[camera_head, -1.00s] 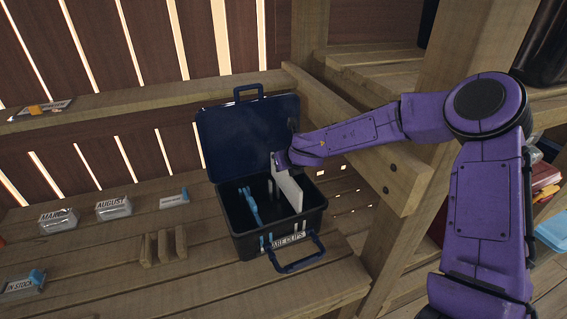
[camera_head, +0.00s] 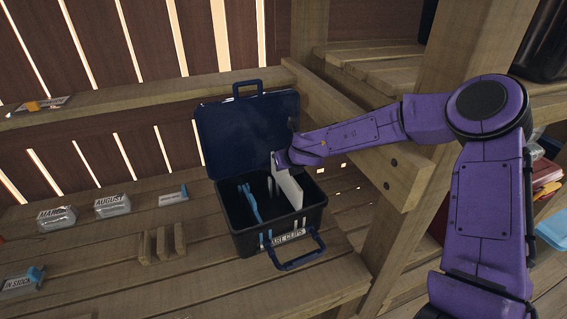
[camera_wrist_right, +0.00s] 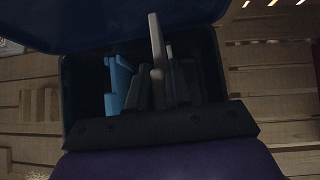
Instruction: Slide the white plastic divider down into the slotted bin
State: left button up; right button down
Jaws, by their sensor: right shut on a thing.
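The white divider (camera_head: 289,188) stands roughly upright inside the dark slotted bin (camera_head: 277,236), toward its right side. Its upper part rises above the rim. My right gripper (camera_head: 281,160) is shut on the divider at its top back corner. In the right wrist view the divider (camera_wrist_right: 156,45) shows edge-on between the dark fingers, and the bin's wall (camera_wrist_right: 75,85) shows around it. I cannot tell how deep the divider's lower edge sits or whether it is in a slot. My left gripper is not in view.
The bin's blue lid (camera_head: 248,135) stands open behind it. A blue piece (camera_head: 250,203) stands inside, left of the divider. A wooden rack (camera_head: 162,244) and labelled clear packs (camera_head: 112,206) lie to the left. A wooden post and rail (camera_head: 385,170) are close on the right.

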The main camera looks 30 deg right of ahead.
aim_at(283, 175)
jog(key=shift+a+r, duration=0.1)
jog(key=shift+a, duration=0.05)
dwell(0.4)
jog(key=shift+s+f+b, duration=0.1)
jog(key=shift+f+b, duration=1.6)
jog(key=shift+f, duration=0.1)
jog(key=shift+s+a+f+b, duration=0.1)
jog(key=shift+f+b, duration=0.25)
jog(key=shift+f, duration=0.1)
jog(key=shift+a+r+p, duration=0.1)
jog(key=shift+r+p, duration=0.25)
jog(key=shift+p, duration=0.15)
jog(key=shift+r+p, duration=0.6)
jog(key=shift+r, duration=0.3)
jog(key=shift+r, duration=0.15)
jog(key=shift+w+r, duration=0.1)
jog(key=shift+w, duration=0.1)
